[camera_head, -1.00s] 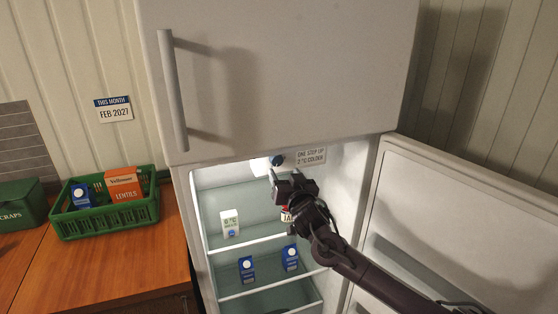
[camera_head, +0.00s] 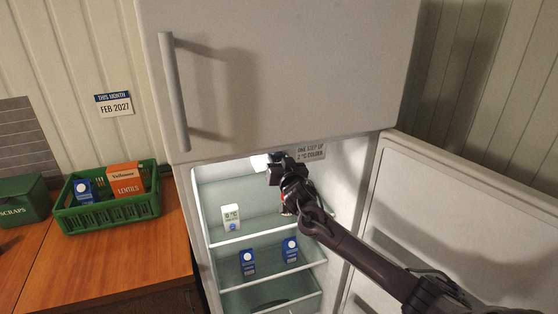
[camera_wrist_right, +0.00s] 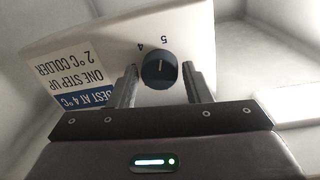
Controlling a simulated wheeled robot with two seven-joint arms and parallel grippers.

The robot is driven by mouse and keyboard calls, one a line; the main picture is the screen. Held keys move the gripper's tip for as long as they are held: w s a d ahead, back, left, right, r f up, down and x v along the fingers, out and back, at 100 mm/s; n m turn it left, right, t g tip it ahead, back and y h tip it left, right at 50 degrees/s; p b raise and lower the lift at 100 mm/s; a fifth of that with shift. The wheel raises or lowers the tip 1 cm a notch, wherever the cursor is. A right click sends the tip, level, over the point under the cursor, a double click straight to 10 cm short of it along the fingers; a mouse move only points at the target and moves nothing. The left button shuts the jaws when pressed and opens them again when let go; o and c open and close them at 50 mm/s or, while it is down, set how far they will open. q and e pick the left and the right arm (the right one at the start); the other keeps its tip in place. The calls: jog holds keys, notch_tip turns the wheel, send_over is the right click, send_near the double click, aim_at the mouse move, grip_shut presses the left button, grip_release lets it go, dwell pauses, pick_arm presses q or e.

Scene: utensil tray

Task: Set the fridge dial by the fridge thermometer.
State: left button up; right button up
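The dark blue fridge dial (camera_wrist_right: 160,69) sits on a white housing under the fridge's top, with upside-down numbers 4 and 5 beside it in the right wrist view. Its pale mark points roughly toward the 5. My right gripper (camera_wrist_right: 159,84) is open, one finger on each side of the dial, with small gaps showing. In the head view the right gripper (camera_head: 276,172) is at the top of the fridge opening and hides most of the dial. The white thermometer (camera_head: 231,217) stands on the upper shelf; its small digit looks like 8 or 6 °C. My left gripper is not in view.
A label (camera_wrist_right: 78,78) by the dial reads "best at 4 °C" and "one step up 2 °C colder". The open fridge door (camera_head: 455,225) stands at the right. Blue cartons (camera_head: 248,262) stand on the lower shelf. A green basket (camera_head: 112,214) is on the wooden counter.

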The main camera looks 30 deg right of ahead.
jog(key=c, duration=0.6)
jog(key=shift+f+n, duration=0.1)
jog(key=shift+n, duration=0.3)
jog(key=n+b, duration=0.2)
jog(key=shift+f+n, duration=0.1)
jog(key=shift+n, duration=0.3)
jog(key=n+b, duration=0.2)
jog(key=n, duration=0.3)
jog(key=shift+n+t+b, duration=0.3)
jog(key=shift+n+b, duration=0.05)
jog(key=shift+n, duration=0.05)
jog(key=n+b, duration=0.2)
jog(key=n, duration=0.3)
jog(key=shift+d+n+b, duration=0.1)
jog(key=shift+n+b, duration=0.2)
jog(key=shift+b, duration=0.05)
jog(key=n+y+b, duration=0.1)
jog(key=n+b, duration=0.1)
jog(key=n, duration=0.3)
jog(key=shift+n+t+b, duration=0.3)
jog(key=shift+b, duration=0.05)
